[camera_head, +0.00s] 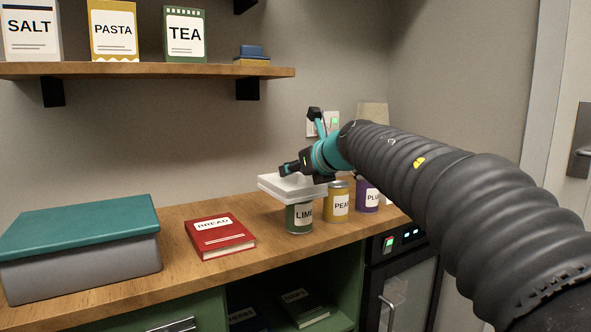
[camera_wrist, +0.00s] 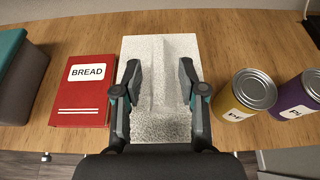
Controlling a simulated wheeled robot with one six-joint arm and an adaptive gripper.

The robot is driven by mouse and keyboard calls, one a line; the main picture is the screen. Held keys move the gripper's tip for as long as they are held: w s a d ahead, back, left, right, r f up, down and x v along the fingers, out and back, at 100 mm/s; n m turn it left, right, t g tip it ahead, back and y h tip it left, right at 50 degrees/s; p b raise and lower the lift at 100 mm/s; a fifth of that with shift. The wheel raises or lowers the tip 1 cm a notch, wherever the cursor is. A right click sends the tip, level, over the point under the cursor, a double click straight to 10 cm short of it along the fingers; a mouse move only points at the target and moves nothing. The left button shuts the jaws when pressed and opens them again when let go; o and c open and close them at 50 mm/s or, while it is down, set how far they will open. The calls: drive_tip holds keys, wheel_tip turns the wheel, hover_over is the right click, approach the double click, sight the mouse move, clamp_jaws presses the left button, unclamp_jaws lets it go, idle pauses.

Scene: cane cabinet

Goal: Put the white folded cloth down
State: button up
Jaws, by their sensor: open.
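The white folded cloth (camera_head: 284,188) rests flat on top of the green LIME can (camera_head: 299,218) on the wooden counter. In the wrist view, the cloth (camera_wrist: 160,125) has a grainy surface and a raised fold along its middle, and it hides the LIME can below. My gripper (camera_head: 293,168) is right over the cloth. In the wrist view, my gripper (camera_wrist: 160,72) is open, with one finger on each side of the raised fold. I cannot tell whether the fingers touch the cloth.
A red BREAD book (camera_head: 220,236) lies left of the can, and a grey box with a teal lid (camera_head: 80,230) stands farther left. A yellow PEAS can (camera_head: 338,203) and a purple PLUM can (camera_head: 367,195) stand close on the right. A shelf (camera_head: 150,70) hangs above.

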drive_tip(key=shift+r, duration=0.1)
drive_tip(key=shift+r, duration=0.35)
drive_tip(key=v, duration=1.2)
